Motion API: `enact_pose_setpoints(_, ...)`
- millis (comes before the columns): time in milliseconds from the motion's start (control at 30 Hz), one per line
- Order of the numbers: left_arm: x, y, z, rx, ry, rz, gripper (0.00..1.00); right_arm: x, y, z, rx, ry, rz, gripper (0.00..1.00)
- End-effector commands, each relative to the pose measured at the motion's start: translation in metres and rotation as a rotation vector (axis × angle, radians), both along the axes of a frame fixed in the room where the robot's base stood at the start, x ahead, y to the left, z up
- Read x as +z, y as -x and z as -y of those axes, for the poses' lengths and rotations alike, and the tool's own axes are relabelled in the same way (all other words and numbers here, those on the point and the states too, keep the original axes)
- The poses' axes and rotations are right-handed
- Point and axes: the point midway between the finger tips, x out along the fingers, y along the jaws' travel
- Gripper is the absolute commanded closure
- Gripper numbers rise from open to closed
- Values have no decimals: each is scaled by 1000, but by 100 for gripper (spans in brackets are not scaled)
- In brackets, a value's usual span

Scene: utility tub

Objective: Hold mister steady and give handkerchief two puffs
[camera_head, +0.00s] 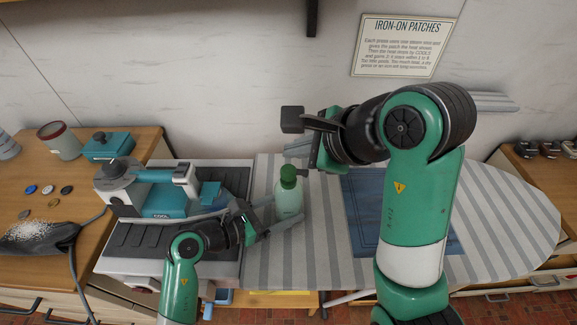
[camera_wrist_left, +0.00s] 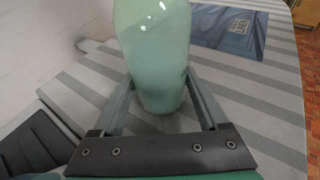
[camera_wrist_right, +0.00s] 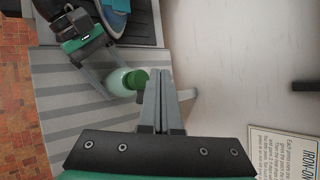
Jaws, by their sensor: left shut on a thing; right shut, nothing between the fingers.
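The mister (camera_head: 289,197) is a pale green bottle with a green top, upright on the striped ironing board. My left gripper (camera_head: 283,213) is shut around its lower body; the left wrist view shows a finger on each side of the bottle (camera_wrist_left: 158,60). My right gripper (camera_head: 297,150) is shut and empty, close to the green top. In the right wrist view its closed fingers (camera_wrist_right: 158,85) appear beside the top (camera_wrist_right: 138,78); I cannot tell whether they touch. The blue handkerchief (camera_head: 361,212) lies flat on the board, partly hidden by my right arm. A patch (camera_wrist_left: 240,26) shows on it.
The iron (camera_head: 165,192) rests on a dark ribbed stand left of the mister. A side table at left holds a teal box (camera_head: 108,147), a cup (camera_head: 59,140) and several small discs. A sign (camera_head: 404,46) hangs on the wall. The board's right end (camera_head: 510,220) is clear.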

Motion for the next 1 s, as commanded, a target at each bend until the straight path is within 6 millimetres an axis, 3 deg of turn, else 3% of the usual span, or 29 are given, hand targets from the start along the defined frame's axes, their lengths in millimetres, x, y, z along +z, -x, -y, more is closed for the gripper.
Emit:
enact_pose_setpoints(333, 0, 0, 0, 0, 0, 0, 55, 32, 0, 0, -1, 0, 1, 100)
enact_pose_setpoints(1000, 0, 0, 0, 0, 0, 0, 55, 33, 0, 0, -1, -1, 0, 100)
